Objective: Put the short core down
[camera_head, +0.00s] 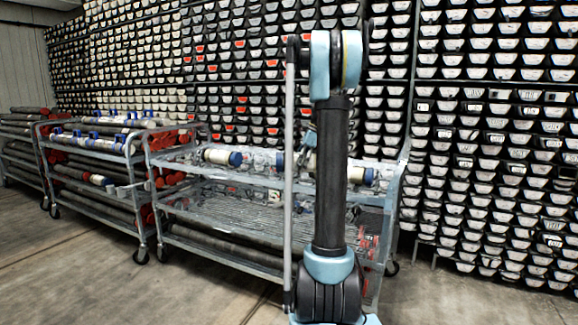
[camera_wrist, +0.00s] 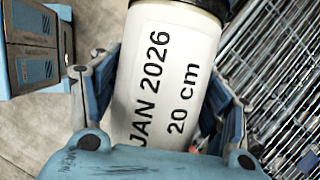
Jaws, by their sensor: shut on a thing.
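The short core (camera_wrist: 155,75) is a white cylinder with black print reading "JAN 2026" and "20 cm" and a dark end at the top of the wrist view. My gripper (camera_wrist: 165,95) is shut on it, with one blue-grey finger on each side. In the head view my arm stands upright in front of the middle cart, and my gripper is mostly hidden behind it. I cannot clearly make out the held core there.
The middle cart (camera_head: 230,205) has a top shelf with a white, blue-capped core (camera_head: 222,157) left of my arm and another white core (camera_head: 360,175) right of it. A second cart (camera_head: 95,155) with tubes stands left. Racks fill the back wall.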

